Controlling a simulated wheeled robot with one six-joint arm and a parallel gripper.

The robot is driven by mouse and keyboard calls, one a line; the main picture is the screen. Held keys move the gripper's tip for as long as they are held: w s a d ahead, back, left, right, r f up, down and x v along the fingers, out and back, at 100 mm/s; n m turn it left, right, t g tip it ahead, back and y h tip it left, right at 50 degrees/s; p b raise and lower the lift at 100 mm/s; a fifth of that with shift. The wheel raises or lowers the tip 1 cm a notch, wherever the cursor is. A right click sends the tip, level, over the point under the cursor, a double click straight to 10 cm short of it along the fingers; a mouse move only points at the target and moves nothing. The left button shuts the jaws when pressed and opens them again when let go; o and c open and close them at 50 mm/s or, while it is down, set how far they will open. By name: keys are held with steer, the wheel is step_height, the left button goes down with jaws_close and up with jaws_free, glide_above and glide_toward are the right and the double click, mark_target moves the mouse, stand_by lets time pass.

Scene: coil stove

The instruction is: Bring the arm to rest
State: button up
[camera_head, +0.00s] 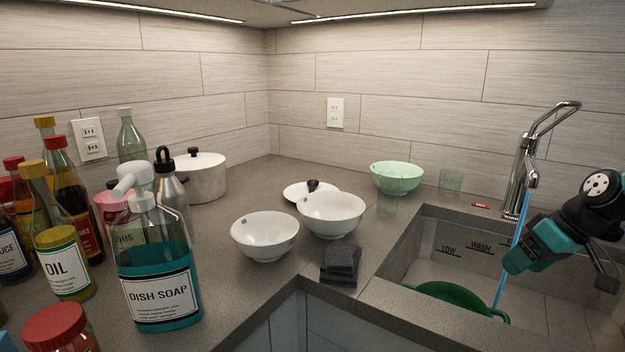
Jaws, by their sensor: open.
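My gripper (518,258), teal and black, hangs over the right part of the sink at the right of the head view. It points down and left, is open, and holds nothing that I can see. The rest of my arm runs off the right edge of the picture. The gripper is close to the faucet's blue water stream (513,245); whether it touches the stream I cannot tell. A dark green round vessel (455,299) lies in the sink, below and left of the gripper.
The chrome faucet (522,165) stands behind the sink. A mint bowl (397,178), clear glasses, two white bowls (265,237) and dark folded cloths (341,263) are on the counter left of it. Several bottles, including the dish soap (155,275), crowd the left.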

steer(key=s+a+r+n+g+p, duration=0.1)
steer(key=s+a+r, duration=0.15)
steer(key=a, duration=0.35)
steer(key=s+a+r+p, duration=0.1)
steer(key=s+a+r, duration=0.1)
steer(key=a+r, duration=0.3)
steer(key=s+a+r+n+g+p, duration=0.1)
steer(key=s+a+r, duration=0.1)
steer(key=s+a, duration=0.5)
steer(key=s+a+r+n+g+p, duration=0.1)
steer(key=s+a, duration=0.6)
steer(key=s, duration=0.7)
step_height(320, 180, up, 2)
steer(key=shift+r+h+p, duration=0.15)
steer(key=shift+h+p, duration=0.15)
steer(key=shift+p, duration=0.3)
steer(key=shift+a, duration=0.1)
